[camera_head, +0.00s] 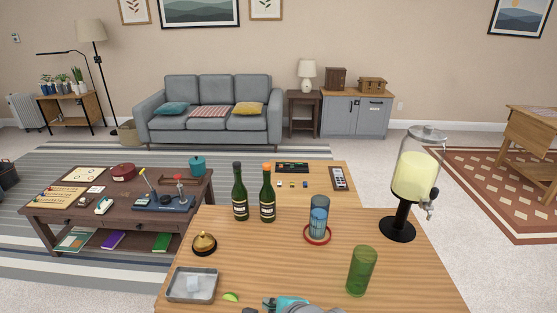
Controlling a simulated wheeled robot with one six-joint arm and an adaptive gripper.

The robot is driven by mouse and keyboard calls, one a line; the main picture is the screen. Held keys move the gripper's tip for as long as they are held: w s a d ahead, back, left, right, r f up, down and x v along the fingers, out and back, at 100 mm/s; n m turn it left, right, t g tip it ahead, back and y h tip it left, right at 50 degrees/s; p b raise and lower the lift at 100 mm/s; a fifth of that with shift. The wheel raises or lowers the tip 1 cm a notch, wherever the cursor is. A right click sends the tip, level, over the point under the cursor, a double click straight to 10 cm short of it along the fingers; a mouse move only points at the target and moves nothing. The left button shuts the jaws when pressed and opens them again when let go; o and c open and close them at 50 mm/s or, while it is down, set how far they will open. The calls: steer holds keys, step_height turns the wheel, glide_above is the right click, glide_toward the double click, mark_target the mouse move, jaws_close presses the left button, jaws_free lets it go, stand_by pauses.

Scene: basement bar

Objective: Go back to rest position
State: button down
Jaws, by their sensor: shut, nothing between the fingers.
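Only a small part of my arm, teal and grey, shows at the bottom edge of the head view, over the near edge of the wooden bar top (390,285). The fingers of my gripper are below the picture and cannot be seen. No held object shows in the view.
Near my arm are a lime wedge (231,297), a metal tray (179,297) and a green glass (361,271). Farther back stand a bell (204,243), two bottles (240,195), a blue glass (318,222) on a red ring, and a drink dispenser (415,180).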

steer(key=s+d+f+n+t+h, duration=0.1)
steer(key=s+d+f+n+t, duration=0.1)
steer(key=s+d+f+n, duration=0.35)
steer(key=s+d+f+n+t+h, duration=0.2)
steer(key=s+d+f, duration=0.5)
steer(key=s, duration=0.4)
steer(key=s+d+r+n+t, duration=0.1)
steer(key=s+d+r+n, duration=0.1)
steer(key=s, duration=0.5)
steer(key=s+d+r+n+h, duration=0.1)
steer(key=s+d+r+n, duration=0.2)
steer(key=s, duration=0.4)
steer(key=s+d+r+n+t+h, duration=0.1)
steer(key=s+d+r+n, duration=0.1)
steer(key=s+n, duration=0.3)
steer(key=shift+s+d+r+t, duration=0.35)
steer(key=shift+s+r, duration=0.55)
steer(key=shift+s, duration=0.15)
